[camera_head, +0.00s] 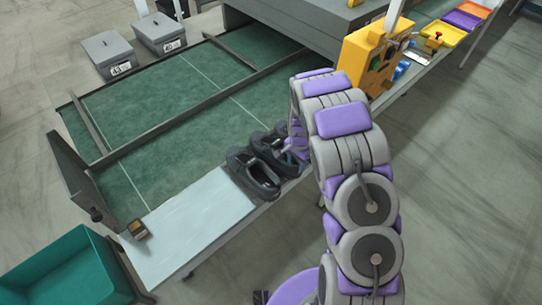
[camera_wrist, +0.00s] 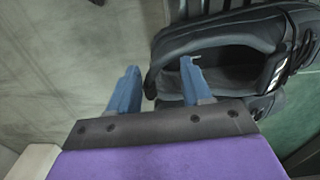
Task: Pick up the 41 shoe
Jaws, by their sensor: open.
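Two black shoes sit side by side at the near edge of the line, the nearer shoe (camera_head: 253,172) on the left and the other shoe (camera_head: 270,142) beside it. No size number is readable on either, so I cannot tell which is the 41. My gripper (camera_wrist: 157,88) is open, with two blue fingers. In the wrist view a black shoe (camera_wrist: 215,38) fills the upper right; the right finger overlaps its opening and the left finger is outside its rim. Part of a second shoe shows below it. In the head view my arm partly hides my gripper (camera_head: 289,151).
A green belt (camera_head: 190,95) with dark rails lies behind the shoes. Two grey lidded boxes (camera_head: 108,52) stand at the back left. A yellow fixture (camera_head: 366,58) stands behind my arm; a green bin (camera_head: 62,270) is front left.

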